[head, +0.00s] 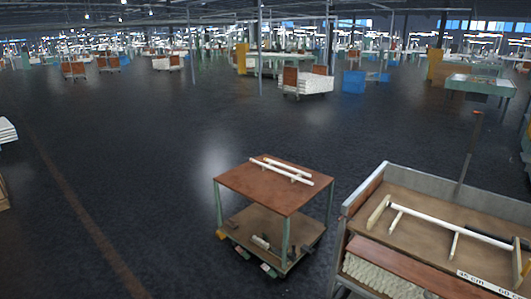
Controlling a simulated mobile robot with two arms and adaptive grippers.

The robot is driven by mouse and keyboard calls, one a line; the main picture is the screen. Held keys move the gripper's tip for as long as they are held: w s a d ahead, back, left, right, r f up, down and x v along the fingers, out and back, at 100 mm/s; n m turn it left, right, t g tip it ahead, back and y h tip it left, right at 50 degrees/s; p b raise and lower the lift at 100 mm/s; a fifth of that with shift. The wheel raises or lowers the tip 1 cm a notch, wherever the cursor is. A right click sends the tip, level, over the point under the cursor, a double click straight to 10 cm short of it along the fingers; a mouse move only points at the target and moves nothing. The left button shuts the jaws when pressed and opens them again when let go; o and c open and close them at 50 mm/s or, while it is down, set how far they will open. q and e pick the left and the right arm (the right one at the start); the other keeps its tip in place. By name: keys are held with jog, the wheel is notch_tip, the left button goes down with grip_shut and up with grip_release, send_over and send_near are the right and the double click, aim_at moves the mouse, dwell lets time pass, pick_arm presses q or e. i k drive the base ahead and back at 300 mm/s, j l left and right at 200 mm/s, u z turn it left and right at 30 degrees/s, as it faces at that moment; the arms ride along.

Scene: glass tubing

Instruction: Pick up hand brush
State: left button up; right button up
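I cannot make out a hand brush for certain. A small pale object (261,242) with dark parts lies on the lower shelf of a small cart (240,183) in the lower middle of the head view; it is too small to identify. The cart's brown top carries white tube-like pieces (300,170). Neither of my grippers shows in the head view.
A larger grey-walled cart (370,188) at the lower right holds a white tube frame (455,228) and a pale bundle (375,275). A thin post (467,150) rises from it. Dark floor (130,150) is clear at the left and centre. Loaded carts (305,81) stand farther back.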

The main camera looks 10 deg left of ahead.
aim_at(231, 223)
jog(key=i+j+u, duration=0.3)
jog(key=i+u, duration=0.15)
jog(key=i+j+u, duration=0.1)
jog(key=i+u, duration=0.4)
jog(key=i, duration=0.15)
jog(key=i+l+u, duration=0.1)
jog(key=i+u, duration=0.35)
jog(key=i+j, duration=0.15)
jog(key=i, duration=1.05)
jog(key=i+j+u, duration=0.1)
jog(key=i, duration=1.05)
